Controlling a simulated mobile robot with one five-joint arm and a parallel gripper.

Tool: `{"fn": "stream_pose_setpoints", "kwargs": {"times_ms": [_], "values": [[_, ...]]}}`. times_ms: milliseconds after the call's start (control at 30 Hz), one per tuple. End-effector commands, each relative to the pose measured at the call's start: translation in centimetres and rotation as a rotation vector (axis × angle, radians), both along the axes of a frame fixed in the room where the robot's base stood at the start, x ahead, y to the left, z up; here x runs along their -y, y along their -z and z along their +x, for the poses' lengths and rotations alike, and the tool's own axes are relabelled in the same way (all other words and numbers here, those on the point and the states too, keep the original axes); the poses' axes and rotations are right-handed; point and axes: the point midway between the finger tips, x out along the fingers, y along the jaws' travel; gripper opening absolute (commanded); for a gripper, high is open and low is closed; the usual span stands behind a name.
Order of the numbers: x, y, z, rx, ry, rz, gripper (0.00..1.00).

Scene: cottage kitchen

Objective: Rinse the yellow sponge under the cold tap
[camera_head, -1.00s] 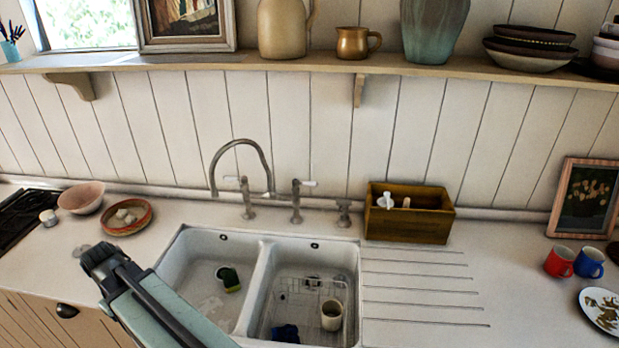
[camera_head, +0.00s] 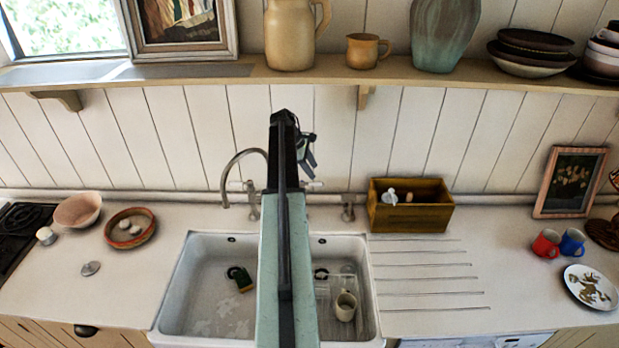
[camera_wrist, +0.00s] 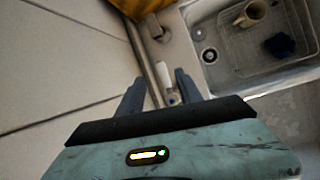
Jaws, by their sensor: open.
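The curved metal tap spout (camera_head: 240,158) rises behind the sink; no water shows. A white-tipped tap lever (camera_head: 315,185) shows partly behind my arm. My gripper (camera_head: 311,168) is open and empty, above the back of the sink. In the wrist view, a white tap lever (camera_wrist: 163,72) appears between the open fingers of my gripper (camera_wrist: 158,88); I cannot tell whether they touch it. My arm hides the sink's divider.
The right basin (camera_head: 362,300) holds a wire rack, a cream mug (camera_head: 346,306) and a dark blue item (camera_wrist: 280,45). A wooden box (camera_head: 410,222) stands right of the taps. A shelf (camera_head: 330,76) with jugs runs above. The ribbed drainer (camera_head: 430,270) is clear.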

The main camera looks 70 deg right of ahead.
Motion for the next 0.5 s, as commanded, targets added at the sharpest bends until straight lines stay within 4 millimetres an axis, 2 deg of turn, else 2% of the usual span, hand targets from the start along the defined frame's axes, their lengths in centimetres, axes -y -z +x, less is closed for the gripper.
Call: {"fn": "stream_pose_setpoints", "kwargs": {"times_ms": [167, 500], "values": [[0.2, 1.8, -0.1, 0.002, -0.003, 0.0, 0.42], [1.5, 7.0, -1.7, 0.002, -0.005, 0.0, 0.42]]}}
